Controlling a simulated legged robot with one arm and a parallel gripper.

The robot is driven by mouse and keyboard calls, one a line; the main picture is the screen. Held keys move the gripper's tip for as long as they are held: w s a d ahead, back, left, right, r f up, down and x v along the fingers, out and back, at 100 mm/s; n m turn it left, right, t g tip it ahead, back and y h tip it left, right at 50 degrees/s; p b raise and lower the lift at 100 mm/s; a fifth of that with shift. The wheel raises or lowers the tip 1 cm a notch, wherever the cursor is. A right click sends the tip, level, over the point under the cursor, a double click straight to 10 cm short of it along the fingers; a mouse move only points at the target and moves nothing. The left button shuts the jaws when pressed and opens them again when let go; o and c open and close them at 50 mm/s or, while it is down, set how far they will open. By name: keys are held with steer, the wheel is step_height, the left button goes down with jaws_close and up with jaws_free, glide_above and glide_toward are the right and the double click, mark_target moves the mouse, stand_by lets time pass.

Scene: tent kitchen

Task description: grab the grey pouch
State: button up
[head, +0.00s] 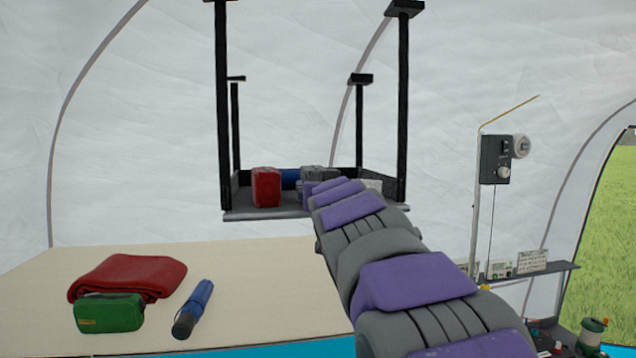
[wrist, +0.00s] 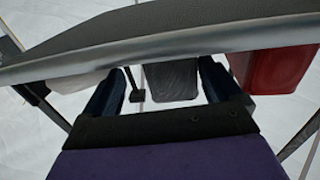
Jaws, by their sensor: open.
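The grey pouch (head: 314,173) sits on the hanging shelf (head: 263,214) in the head view, partly hidden behind my arm. In the wrist view, the grey pouch (wrist: 172,82) shows between the two dark fingers of my gripper (wrist: 163,78). The fingers stand apart, one on each side of it. I cannot tell how deep the pouch is between them, and no contact is clear.
The shelf has black posts (head: 402,110). Below, the table (head: 270,285) holds a red cloth (head: 128,275), a green pouch (head: 108,313) and a blue flashlight (head: 193,309).

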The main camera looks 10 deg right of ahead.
steer(key=w, duration=0.3)
steer(key=shift+r+p, duration=0.3)
steer(key=shift+p, duration=0.1)
steer(key=w+a, duration=0.2)
steer(key=shift+w+a, duration=0.1)
steer(key=shift+a, duration=0.35)
steer(key=shift+d, duration=1.4)
steer(key=c, duration=0.4)
steer(key=shift+d, duration=0.2)
steer(key=shift+c, duration=0.7)
steer(key=shift+a, duration=0.25)
steer(key=c, duration=0.3)
steer(key=shift+a, duration=1.1)
steer(key=shift+c, duration=1.1)
steer(key=shift+d, duration=0.1)
